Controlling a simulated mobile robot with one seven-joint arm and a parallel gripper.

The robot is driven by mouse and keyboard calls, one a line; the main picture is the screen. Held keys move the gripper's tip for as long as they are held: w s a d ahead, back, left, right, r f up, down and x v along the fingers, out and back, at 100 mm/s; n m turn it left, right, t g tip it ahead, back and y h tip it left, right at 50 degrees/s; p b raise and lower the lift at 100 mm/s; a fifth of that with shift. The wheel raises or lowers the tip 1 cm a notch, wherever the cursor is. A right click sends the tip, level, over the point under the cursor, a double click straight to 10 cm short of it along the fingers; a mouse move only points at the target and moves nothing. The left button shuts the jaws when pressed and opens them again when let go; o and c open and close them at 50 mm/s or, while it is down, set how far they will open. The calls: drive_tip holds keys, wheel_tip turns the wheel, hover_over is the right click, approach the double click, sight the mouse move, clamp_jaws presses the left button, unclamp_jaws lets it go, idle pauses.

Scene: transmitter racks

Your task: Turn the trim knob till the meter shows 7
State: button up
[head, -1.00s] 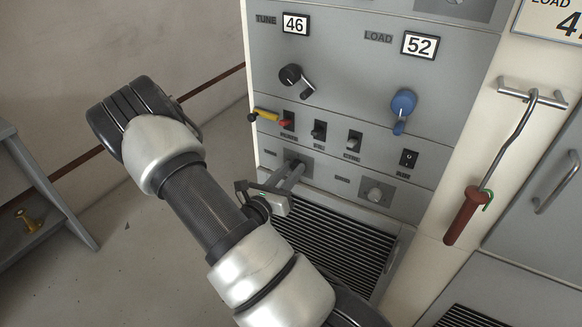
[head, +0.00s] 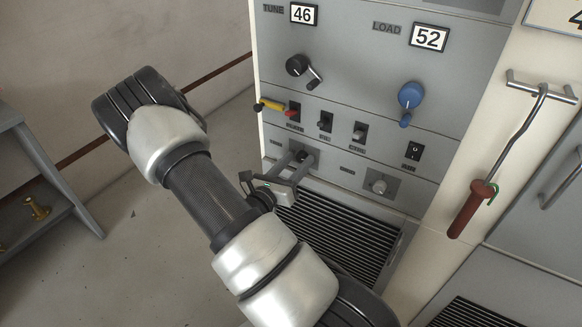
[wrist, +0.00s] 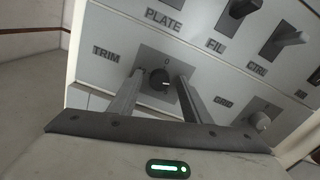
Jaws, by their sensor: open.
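The pointer is turned to the right, away from the 0 mark above. My gripper (wrist: 161,77) is open, with one finger on each side of the knob and a visible gap to each. In the head view my gripper (head: 294,161) reaches the panel's lower left, and the fingers partly hide the knob there. I cannot make out a trim meter in either view.
A second, light knob (head: 378,185) sits to the right. Displays read TUNE 46 (head: 303,14) and LOAD 52 (head: 429,37). A red-handled hook (head: 470,209) hangs right.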

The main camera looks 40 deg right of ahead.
drive_tip(key=p+v, duration=0.1)
drive_tip(key=v, duration=1.6)
drive_tip(key=shift+a, duration=0.2)
drive_tip(key=shift+s, duration=0.1)
drive_tip(key=s+r+m+g+y, duration=0.7)
drive_tip(key=s+r+m+g, duration=0.25)
drive_tip(key=m, duration=0.65)
drive_tip(key=s+a+r+m+t+y, duration=0.1)
drive_tip(key=a+r+m+t+y, duration=0.75)
drive_tip(key=a+r, duration=0.4)
wheel_tip(320, 180, up, 19)
drive_tip(key=d+y+p, duration=0.1)
drive_tip(key=p, duration=1.6)
drive_tip(key=shift+d+m, duration=0.2)
drive_tip(key=shift+m, duration=0.25)
drive_tip(key=shift+s, duration=0.1)
